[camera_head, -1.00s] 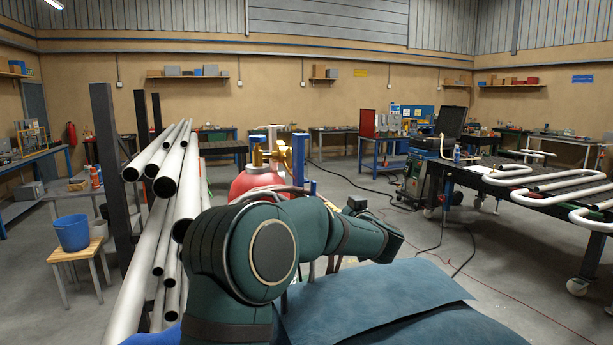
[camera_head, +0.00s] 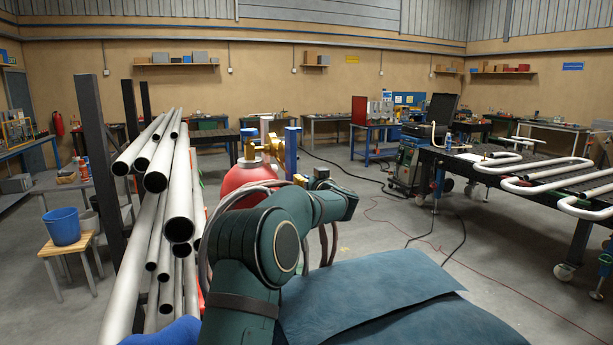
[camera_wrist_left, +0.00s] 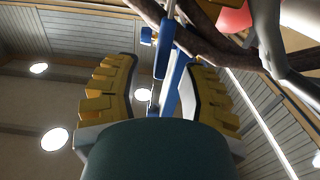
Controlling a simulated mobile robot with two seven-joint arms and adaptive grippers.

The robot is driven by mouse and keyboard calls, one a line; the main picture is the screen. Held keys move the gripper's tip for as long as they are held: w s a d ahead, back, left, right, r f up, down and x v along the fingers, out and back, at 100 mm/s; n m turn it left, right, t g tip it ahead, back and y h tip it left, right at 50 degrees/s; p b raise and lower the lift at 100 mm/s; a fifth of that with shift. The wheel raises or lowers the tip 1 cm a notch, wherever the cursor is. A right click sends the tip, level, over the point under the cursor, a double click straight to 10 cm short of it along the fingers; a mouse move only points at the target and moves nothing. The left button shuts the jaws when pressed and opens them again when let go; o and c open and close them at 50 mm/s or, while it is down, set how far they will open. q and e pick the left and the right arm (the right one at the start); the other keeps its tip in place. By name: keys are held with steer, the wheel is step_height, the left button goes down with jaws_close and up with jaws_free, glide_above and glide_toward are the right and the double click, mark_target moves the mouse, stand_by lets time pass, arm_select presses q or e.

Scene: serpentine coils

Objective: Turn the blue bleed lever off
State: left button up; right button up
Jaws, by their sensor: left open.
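A red gas cylinder (camera_head: 240,178) stands behind my left arm, with brass valve fittings (camera_head: 262,145) on top. An upright blue part (camera_head: 291,150) stands just right of the fittings. My left gripper (camera_head: 320,178) is small and partly hidden at the end of the arm, right of the cylinder. In the left wrist view its yellow-padded fingers (camera_wrist_left: 160,63) are spread apart. A blue bar (camera_wrist_left: 172,85) with a small blue knob (camera_wrist_left: 147,37) shows between and beyond them. I cannot tell whether this bar is the bleed lever, nor whether the fingers touch it. My right gripper is not in view.
Long grey pipes (camera_head: 180,205) lie on a rack left of the arm. Dark hoses (camera_head: 325,243) hang by the wrist; one crosses above the fingers in the wrist view. A bench with bent tubes (camera_head: 545,168) stands at the right. Open floor lies between.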

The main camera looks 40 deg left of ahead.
arm_select(q)
steer(key=shift+x, duration=1.05)
steer(key=shift+c, duration=0.4)
jaws_close()
